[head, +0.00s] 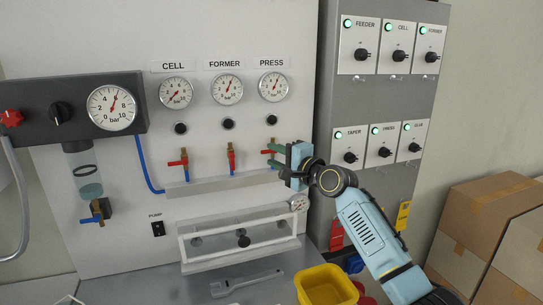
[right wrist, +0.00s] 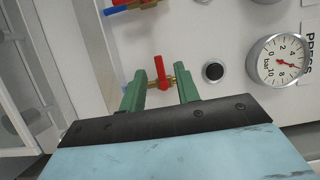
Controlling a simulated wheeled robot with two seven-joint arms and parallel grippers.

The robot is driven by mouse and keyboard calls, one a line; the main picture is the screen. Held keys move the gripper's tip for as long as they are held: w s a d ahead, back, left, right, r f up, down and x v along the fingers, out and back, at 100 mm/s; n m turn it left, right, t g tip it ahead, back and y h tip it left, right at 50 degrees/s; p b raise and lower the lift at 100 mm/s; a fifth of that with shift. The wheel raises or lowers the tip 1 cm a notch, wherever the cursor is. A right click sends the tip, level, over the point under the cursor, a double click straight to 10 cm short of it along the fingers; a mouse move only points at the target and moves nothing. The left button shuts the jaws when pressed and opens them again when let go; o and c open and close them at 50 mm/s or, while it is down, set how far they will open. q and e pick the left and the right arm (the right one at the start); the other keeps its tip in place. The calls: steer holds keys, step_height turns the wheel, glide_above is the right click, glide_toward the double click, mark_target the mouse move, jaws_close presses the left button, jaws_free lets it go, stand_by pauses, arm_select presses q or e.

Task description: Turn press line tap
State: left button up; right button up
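The press line tap sits below the PRESS gauge (head: 274,86). My right gripper's green fingers (right wrist: 160,92) are apart, one on each side of the handle. Gaps show between the handle and both fingers. The PRESS gauge also shows at the right of the wrist view (right wrist: 277,61). My left gripper is not in view.
The former tap (head: 231,158) and cell tap (head: 183,162) stand to the left on the same panel. A ledge (head: 222,185) runs below them, with a framed box (head: 243,238) under it. A grey switch cabinet (head: 390,90) is at right. A yellow bin (head: 327,285) stands below.

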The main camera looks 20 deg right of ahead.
steer(key=shift+x, duration=1)
jaws_close()
